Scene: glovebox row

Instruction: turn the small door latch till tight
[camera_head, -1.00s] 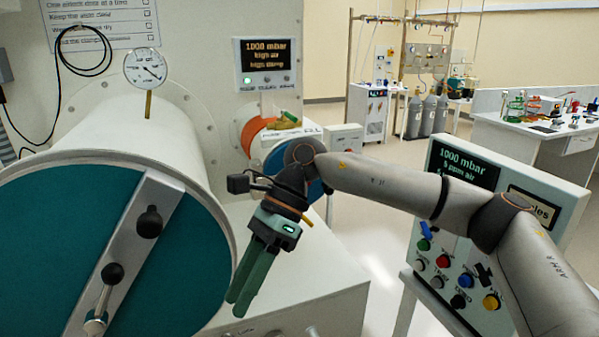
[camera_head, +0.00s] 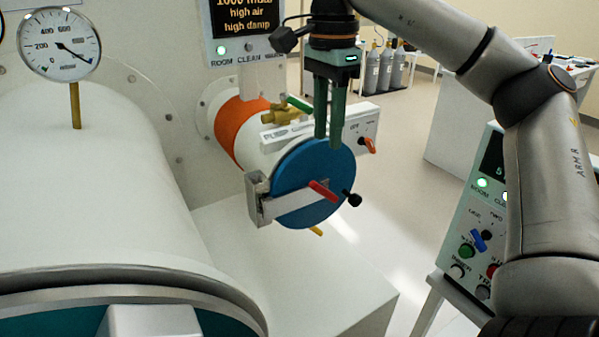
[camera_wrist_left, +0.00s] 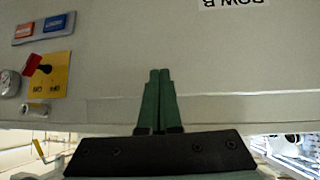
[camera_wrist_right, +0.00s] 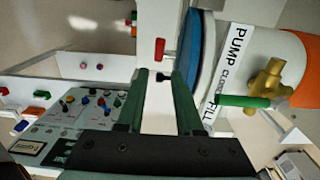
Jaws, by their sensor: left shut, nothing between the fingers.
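The small round blue door (camera_head: 290,165) closes the end of a white and orange cylinder. A pale bar (camera_head: 290,206) crosses its lower front, with a red handle (camera_head: 323,190) and a black knob (camera_head: 352,198) at its right. My right gripper (camera_head: 328,142) points down, open and empty, its fingers overlapping the door's upper part, above the handle. In the right wrist view the red handle (camera_wrist_right: 159,48) and black knob (camera_wrist_right: 162,77) lie in line with the gap between the fingers. No contact shows. My left gripper (camera_wrist_left: 158,75) is shut and empty before a grey panel.
A large white cylinder (camera_head: 90,170) with a gauge (camera_head: 60,45) fills the left. A brass valve with a green lever (camera_head: 299,103) and the pump box (camera_head: 362,125) sit behind the small door. A control panel (camera_head: 470,240) stands at the right.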

